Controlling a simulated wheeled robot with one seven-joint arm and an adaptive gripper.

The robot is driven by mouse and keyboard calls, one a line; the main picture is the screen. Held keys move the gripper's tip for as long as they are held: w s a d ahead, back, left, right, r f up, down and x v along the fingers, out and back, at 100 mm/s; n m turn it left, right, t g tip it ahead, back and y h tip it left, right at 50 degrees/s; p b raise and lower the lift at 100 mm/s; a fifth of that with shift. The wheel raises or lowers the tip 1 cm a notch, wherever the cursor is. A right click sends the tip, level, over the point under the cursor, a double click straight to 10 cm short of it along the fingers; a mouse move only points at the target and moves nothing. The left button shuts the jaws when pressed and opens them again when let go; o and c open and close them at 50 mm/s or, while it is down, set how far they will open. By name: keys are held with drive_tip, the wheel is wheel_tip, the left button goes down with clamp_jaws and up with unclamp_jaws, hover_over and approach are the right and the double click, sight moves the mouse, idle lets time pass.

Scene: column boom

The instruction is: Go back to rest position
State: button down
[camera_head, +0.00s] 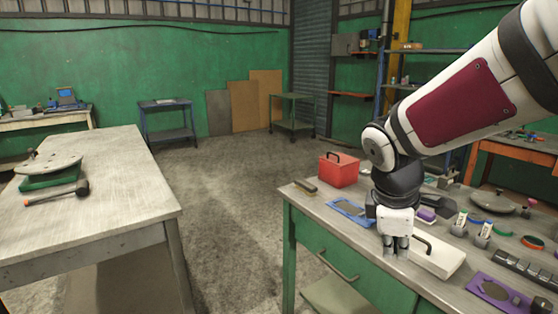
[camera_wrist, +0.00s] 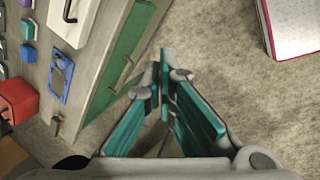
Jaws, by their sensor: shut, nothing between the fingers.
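My gripper (camera_head: 397,252) hangs pointing down at the front edge of the green workbench (camera_head: 300,203) in the head view. In the wrist view my gripper (camera_wrist: 165,62) shows its two teal-lined fingers meeting at the tips, shut and empty. Bare floor lies behind the fingertips there. The bench lies to the left of the fingers in the wrist view, with its green drawer front (camera_wrist: 128,48) closest to them. No rest pose is marked in the pictures.
Near my gripper, the bench holds a white box with a black handle (camera_head: 436,257), a blue tray (camera_head: 341,206), a red box (camera_head: 338,172) and a purple tray (camera_head: 513,304). A second table (camera_head: 120,180) stands at left. Open concrete floor (camera_head: 225,200) lies between them.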

drive_tip(key=s+r+m+y+p, duration=0.1)
drive_tip(key=s+r+m, duration=0.2)
drive_tip(key=s, duration=0.4)
drive_tip(key=s+a+r+m+t+y+p, duration=0.1)
drive_tip(key=s+r+m+p, duration=0.1)
drive_tip(key=s+m, duration=0.3)
drive_tip(key=s+a+r+m+y+p, duration=0.1)
drive_tip(key=s+r+m, duration=0.3)
drive_tip(key=s, duration=0.7)
drive_tip(key=shift+a+r+m+p, duration=0.15)
drive_tip(key=shift+m+p, duration=0.35)
drive_tip(key=shift+p, duration=0.2)
drive_tip(key=shift+s, duration=0.1)
